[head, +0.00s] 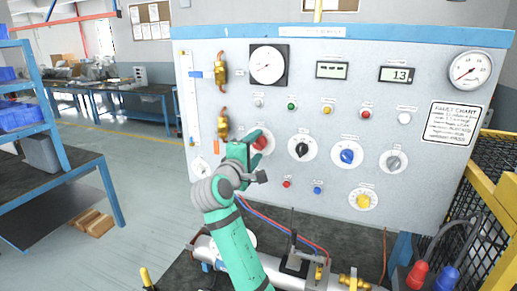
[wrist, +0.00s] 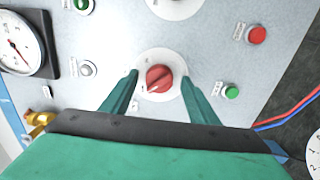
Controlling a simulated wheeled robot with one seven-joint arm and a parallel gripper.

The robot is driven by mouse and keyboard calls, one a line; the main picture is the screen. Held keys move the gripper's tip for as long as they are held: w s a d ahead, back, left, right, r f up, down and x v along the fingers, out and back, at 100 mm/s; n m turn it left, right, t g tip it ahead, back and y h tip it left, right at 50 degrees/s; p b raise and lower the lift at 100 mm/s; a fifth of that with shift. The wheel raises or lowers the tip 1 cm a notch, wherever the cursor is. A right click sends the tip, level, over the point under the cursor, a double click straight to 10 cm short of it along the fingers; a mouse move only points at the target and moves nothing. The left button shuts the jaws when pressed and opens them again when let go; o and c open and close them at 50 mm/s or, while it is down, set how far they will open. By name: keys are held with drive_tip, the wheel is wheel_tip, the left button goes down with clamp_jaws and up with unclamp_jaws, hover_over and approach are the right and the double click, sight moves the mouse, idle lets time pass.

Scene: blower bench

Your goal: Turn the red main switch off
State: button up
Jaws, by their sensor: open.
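The red main switch (wrist: 159,79) is a round red knob with a raised grip on a white disc, set in the panel. In the head view the red switch (head: 261,142) shows at the panel's left, partly hidden by my gripper (head: 256,146). In the wrist view my gripper (wrist: 159,92) is open, with one green finger on each side of the knob. Both fingers look apart from the knob; their depth from the panel is hard to tell. A small white mark shows at the knob's lower left edge.
A black knob (head: 302,148), a blue knob (head: 347,156) and a grey knob (head: 393,162) sit to the right. A green button (wrist: 232,92) and a red button (wrist: 257,35) are near the fingers. Brass fittings (head: 223,124) stick out left. Pipework (head: 318,284) lies below.

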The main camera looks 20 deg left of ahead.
drive_tip(key=s, duration=1)
drive_tip(key=shift+s+a, duration=0.25)
